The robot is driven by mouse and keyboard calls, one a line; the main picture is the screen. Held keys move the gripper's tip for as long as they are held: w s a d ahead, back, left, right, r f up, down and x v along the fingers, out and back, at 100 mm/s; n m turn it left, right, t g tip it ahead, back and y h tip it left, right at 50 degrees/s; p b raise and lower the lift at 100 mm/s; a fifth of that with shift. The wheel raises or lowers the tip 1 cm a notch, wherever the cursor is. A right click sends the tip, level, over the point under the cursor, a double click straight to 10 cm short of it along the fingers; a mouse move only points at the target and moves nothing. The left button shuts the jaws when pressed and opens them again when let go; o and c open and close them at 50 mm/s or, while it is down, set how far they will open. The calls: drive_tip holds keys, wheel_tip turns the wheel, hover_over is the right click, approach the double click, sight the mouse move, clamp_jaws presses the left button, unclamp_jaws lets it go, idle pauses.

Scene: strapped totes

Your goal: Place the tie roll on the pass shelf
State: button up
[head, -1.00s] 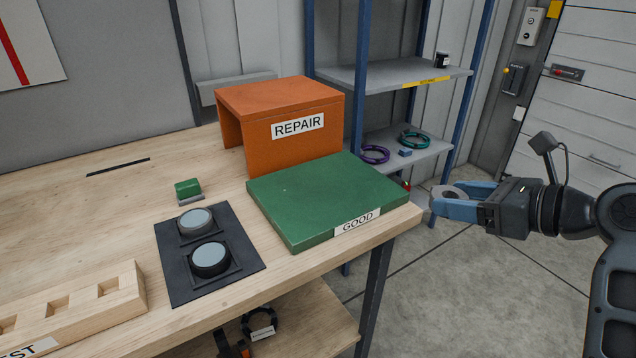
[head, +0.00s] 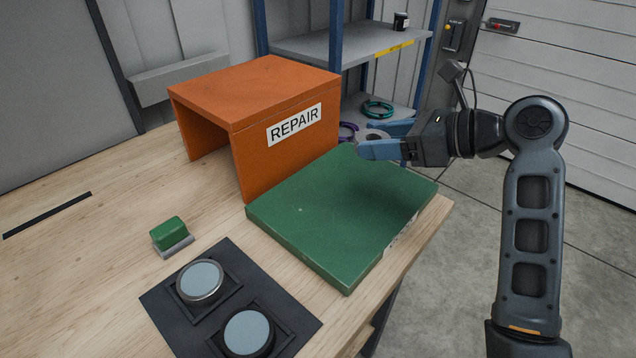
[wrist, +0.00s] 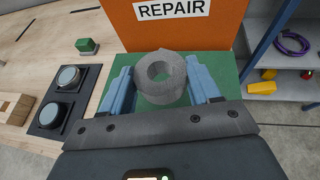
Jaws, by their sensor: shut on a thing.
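The tie roll (wrist: 162,97) is a grey ring-shaped roll with an open hole, held between my two blue fingers in the wrist view. It also shows in the head view (head: 364,137), partly hidden by a finger. My gripper (head: 371,139) is shut on it, above the far right part of a green slab (head: 330,215). In the head view the roll appears apart from the slab, though its exact height is hard to tell. The slab's front label is seen at a steep angle. No surface marked "pass" is visible.
An orange REPAIR box (head: 255,100), open in front, stands beside the slab. A black tray (head: 165,300) with two round grey-topped parts and a green block (head: 168,233) lie left of it. A grey rack (head: 340,45) stands behind. The slab top is bare.

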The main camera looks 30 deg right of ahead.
hover_over(311, 210)
wheel_tip(311, 210, down, 7)
wheel_tip(311, 210, down, 4)
drive_tip(key=shift+a+f, duration=0.1)
idle(0.3)
drive_tip(key=o, duration=1)
drive_tip(key=shift+o, duration=0.2)
drive_tip(key=v, duration=1.2)
